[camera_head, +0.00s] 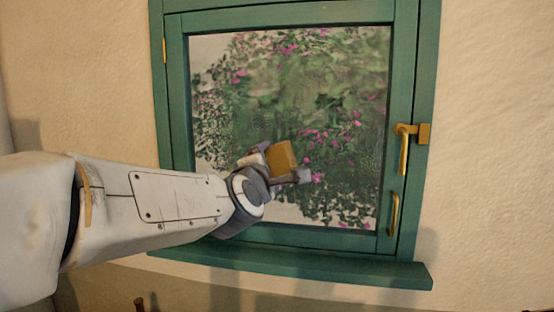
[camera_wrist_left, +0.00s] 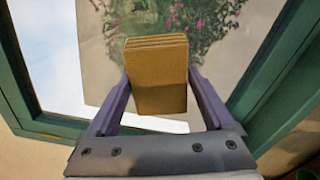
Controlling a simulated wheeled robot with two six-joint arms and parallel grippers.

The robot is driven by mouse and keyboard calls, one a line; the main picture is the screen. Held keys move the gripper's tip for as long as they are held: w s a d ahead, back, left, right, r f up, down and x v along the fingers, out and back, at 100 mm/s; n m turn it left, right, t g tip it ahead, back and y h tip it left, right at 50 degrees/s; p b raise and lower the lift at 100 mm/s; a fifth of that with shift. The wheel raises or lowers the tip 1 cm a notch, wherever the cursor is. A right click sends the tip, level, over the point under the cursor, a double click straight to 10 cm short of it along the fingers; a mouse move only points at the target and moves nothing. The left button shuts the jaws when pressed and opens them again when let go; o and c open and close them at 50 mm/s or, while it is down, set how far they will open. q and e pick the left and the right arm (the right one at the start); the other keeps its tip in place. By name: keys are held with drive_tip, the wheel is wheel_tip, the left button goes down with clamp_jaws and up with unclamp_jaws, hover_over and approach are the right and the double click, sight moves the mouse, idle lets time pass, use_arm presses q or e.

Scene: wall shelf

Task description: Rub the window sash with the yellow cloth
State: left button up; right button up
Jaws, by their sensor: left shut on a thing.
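The window sash (camera_head: 176,110) is a green wooden frame around a glass pane and looks closed in the head view. Pink flowers and leaves show through the glass. The yellow cloth (camera_head: 281,158) is a folded, block-like pad. My left gripper (camera_head: 277,168) is shut on it, in front of the lower middle of the pane. In the left wrist view the cloth (camera_wrist_left: 157,75) sits between the two fingers, with the sash's green frame (camera_wrist_left: 285,65) on the right. I cannot tell whether the cloth touches the glass. My right gripper is not in view.
A brass latch (camera_head: 404,148) and a brass pull handle (camera_head: 393,213) stick out on the window's right side. A green sill (camera_head: 300,266) juts out below. Plain plaster wall (camera_head: 490,150) lies to the right.

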use_arm(q)
drive_tip(key=shift+w+a, duration=0.15)
drive_tip(key=shift+w, duration=0.35)
drive_tip(key=w, duration=0.1)
drive_tip(key=w+d, duration=0.1)
drive_tip(key=w, duration=0.1)
drive_tip(key=w+p, duration=0.1)
drive_tip(key=w, duration=0.1)
drive_tip(key=shift+w+d+r, duration=0.1)
drive_tip(key=shift+w+d, duration=0.05)
drive_tip(key=shift+d, duration=0.2)
drive_tip(key=shift+w+d, duration=0.1)
drive_tip(key=shift+w, duration=0.8)
drive_tip(key=shift+d, duration=0.1)
